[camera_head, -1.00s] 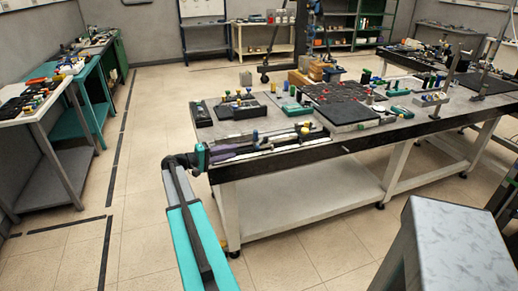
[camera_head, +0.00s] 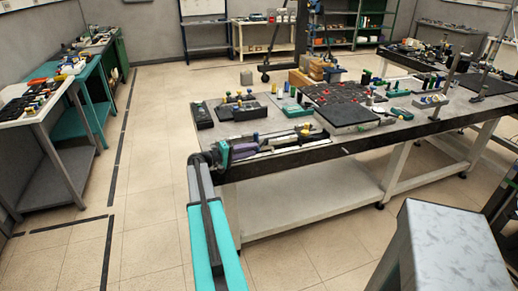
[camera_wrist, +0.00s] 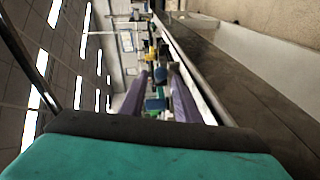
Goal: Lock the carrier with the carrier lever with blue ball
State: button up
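My gripper (camera_head: 262,146) reaches in low over the near left edge of the big workbench, its purple fingers pointing right along the edge. In the wrist view the two purple fingers (camera_wrist: 155,88) stand apart, with a gap between them. Small blue, yellow and green parts show in and beyond the gap. A small blue knob (camera_head: 256,136) stands just behind the fingers in the head view. I cannot tell whether it is the lever's blue ball. The carrier and its lever are too small to tell apart from the parts at the bench edge; contact is unclear.
The workbench (camera_head: 243,128) holds dark trays with coloured knobs (camera_head: 238,107), a red and black grid board (camera_head: 330,93) and a dark flat plate (camera_head: 347,111). An upright post (camera_head: 449,80) stands at right. Floor is clear at left.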

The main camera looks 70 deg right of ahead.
aim_at(259, 148)
jog(key=shift+p+x, duration=0.55)
jog(key=shift+x, duration=1.85)
